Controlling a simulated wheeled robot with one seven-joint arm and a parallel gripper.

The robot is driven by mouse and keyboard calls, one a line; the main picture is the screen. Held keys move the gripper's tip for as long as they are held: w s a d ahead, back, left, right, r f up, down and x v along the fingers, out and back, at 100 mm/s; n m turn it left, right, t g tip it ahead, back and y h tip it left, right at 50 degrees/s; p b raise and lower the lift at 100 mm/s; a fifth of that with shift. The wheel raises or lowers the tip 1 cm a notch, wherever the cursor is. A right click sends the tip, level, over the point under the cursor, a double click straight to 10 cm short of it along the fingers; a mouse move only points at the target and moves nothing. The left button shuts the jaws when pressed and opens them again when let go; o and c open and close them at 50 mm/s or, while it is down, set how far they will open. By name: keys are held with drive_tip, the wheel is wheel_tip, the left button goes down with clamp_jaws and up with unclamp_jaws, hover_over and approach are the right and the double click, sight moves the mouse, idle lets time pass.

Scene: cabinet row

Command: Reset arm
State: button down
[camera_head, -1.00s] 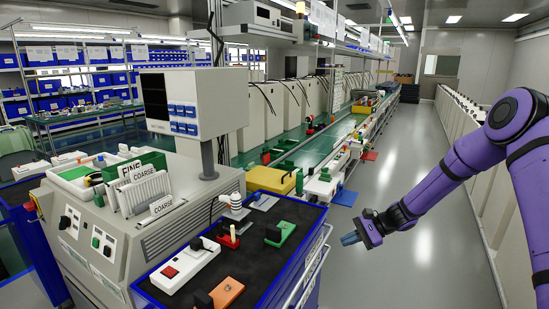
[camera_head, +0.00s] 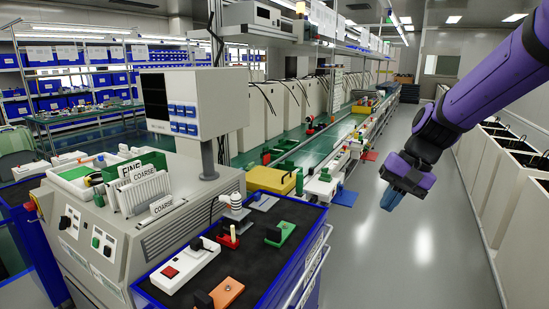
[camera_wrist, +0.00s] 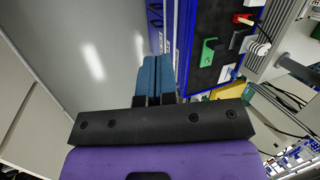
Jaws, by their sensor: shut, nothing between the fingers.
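My purple arm comes in from the upper right in the head view. My gripper (camera_head: 391,199) hangs over the grey aisle floor, to the right of the blue-edged cart, touching nothing. In the wrist view its two blue fingers (camera_wrist: 156,78) are side by side and closed together. Nothing is held between them.
The cart (camera_head: 322,214) with a dark top carries a green block (camera_head: 281,233), an orange block (camera_head: 226,292) and a white switch box (camera_head: 186,266). A conveyor line (camera_head: 330,140) runs back behind it. A cabinet row (camera_head: 508,185) stands at the right. The aisle floor (camera_head: 420,250) is clear.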

drive_tip(key=s+d+r+n+t+h, duration=0.2)
drive_tip(key=s+d+r, duration=0.1)
drive_tip(key=s, duration=0.8)
drive_tip(key=s+d+r+n+t+h, duration=0.1)
drive_tip(key=s+d+r+t+h, duration=0.1)
drive_tip(key=s+r, duration=0.4)
drive_tip(key=s+d+t, duration=0.1)
drive_tip(key=s, duration=0.4)
drive_tip(key=shift+r+n+h, duration=0.2)
drive_tip(key=shift+n+h, duration=0.1)
drive_tip(key=shift+n, duration=0.1)
